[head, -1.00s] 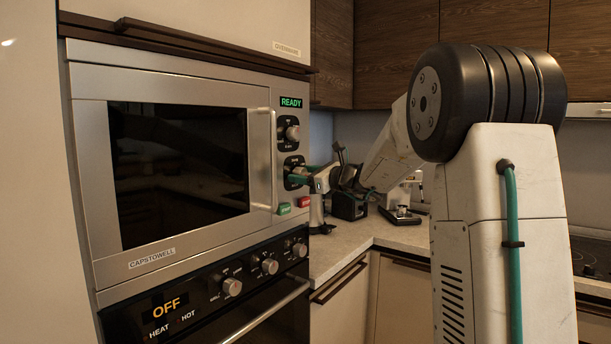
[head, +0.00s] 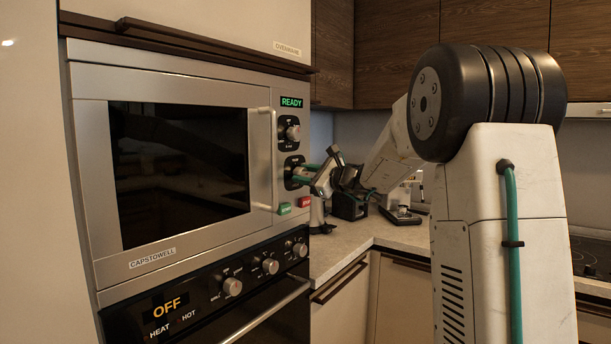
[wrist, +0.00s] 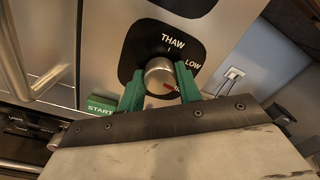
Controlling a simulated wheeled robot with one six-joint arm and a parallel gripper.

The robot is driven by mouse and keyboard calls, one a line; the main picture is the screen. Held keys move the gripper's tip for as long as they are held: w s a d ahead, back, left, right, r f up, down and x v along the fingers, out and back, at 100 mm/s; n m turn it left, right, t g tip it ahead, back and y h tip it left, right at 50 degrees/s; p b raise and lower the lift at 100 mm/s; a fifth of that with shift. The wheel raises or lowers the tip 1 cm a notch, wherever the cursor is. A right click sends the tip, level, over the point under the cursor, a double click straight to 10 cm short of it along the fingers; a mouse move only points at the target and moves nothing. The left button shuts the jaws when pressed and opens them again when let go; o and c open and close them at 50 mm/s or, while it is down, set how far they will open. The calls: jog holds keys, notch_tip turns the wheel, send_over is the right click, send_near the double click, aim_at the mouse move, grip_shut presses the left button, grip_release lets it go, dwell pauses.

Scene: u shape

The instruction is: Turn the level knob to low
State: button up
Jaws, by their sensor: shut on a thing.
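The level knob (wrist: 159,76) is a round silver dial on a black plate on the microwave's right-hand panel. In the wrist view the plate reads THAW at the top and LOW at the upper right. Another label is partly hidden behind the right finger. The knob's red mark is at its lower right, towards that hidden label and away from LOW. My gripper (wrist: 158,84) is shut on the knob, with one green finger on each side. In the head view my gripper (head: 308,175) is at the lower of two dials, largely covering it.
The upper dial (head: 291,130) is just above, under a display (head: 291,102) reading READY. A green START button (head: 284,208) and a red button (head: 305,203) lie below. The long door handle (head: 266,160) stands out to the left. An oven (head: 215,300) below shows OFF.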

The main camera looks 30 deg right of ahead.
jog(key=n, duration=0.3)
jog(key=shift+n, duration=0.4)
jog(key=shift+f+n, duration=0.1)
jog(key=shift+n, duration=1.8)
jog(key=o, duration=1)
jog(key=v, duration=0.8)
jog(key=shift+w+f, duration=0.1)
